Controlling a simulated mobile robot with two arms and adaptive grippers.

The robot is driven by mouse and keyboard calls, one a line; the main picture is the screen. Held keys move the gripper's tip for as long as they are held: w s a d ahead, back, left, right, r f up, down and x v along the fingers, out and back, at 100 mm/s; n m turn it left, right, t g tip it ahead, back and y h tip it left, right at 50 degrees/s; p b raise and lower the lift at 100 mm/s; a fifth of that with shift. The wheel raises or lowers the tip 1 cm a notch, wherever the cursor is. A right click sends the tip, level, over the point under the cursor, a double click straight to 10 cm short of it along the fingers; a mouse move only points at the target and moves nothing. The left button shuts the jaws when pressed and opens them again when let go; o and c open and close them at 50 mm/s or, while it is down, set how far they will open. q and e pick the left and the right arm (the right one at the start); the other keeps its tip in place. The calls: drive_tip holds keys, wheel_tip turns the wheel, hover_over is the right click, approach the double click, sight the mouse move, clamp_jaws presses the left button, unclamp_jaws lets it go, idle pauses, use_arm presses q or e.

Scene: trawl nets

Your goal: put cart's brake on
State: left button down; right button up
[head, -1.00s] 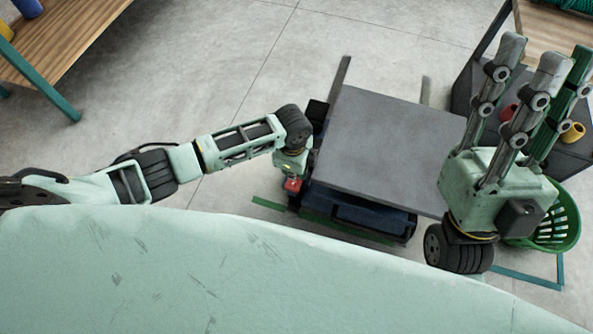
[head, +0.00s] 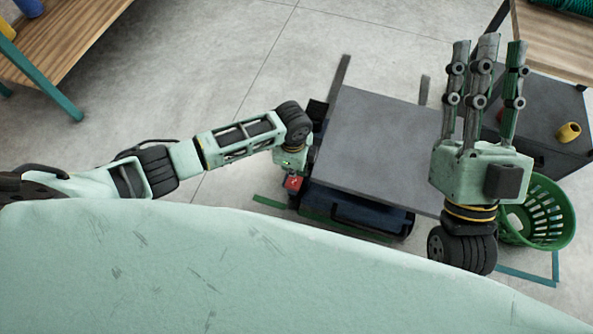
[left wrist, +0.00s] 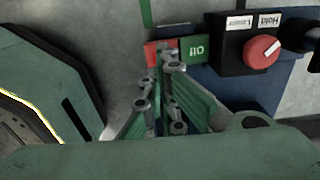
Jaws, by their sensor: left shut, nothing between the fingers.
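The cart (head: 385,135) has a flat grey top over a dark blue base and stands in the middle of the head view. In the left wrist view, a green tab marked "On" (left wrist: 194,49) sits beside a red tab (left wrist: 152,56) at the cart's side. My left gripper (left wrist: 160,75) is shut and empty, its fingertips at the red and green tabs; I cannot tell whether they touch. In the head view its wrist covers most of that spot. My right gripper (head: 489,48) is open and empty, fingers pointing up, over the cart's right side.
A black box with a red knob (left wrist: 262,51) and a "Hold" label is right of the tabs. A green basket (head: 542,210) and a dark box with a yellow cup (head: 568,132) stand at right. A wooden table (head: 70,35) is at upper left.

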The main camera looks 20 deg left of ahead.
use_arm(q)
drive_tip(key=shift+r+p, duration=0.35)
drive_tip(key=shift+r, duration=0.2)
use_arm(e)
drive_tip(key=w+f+g, duration=0.3)
drive_tip(key=f, duration=0.2)
drive_tip(key=shift+w+a+g+h, duration=0.15)
drive_tip(key=shift+w+g+h, duration=0.15)
drive_tip(key=shift+h, duration=0.1)
drive_tip(key=shift+f, duration=0.1)
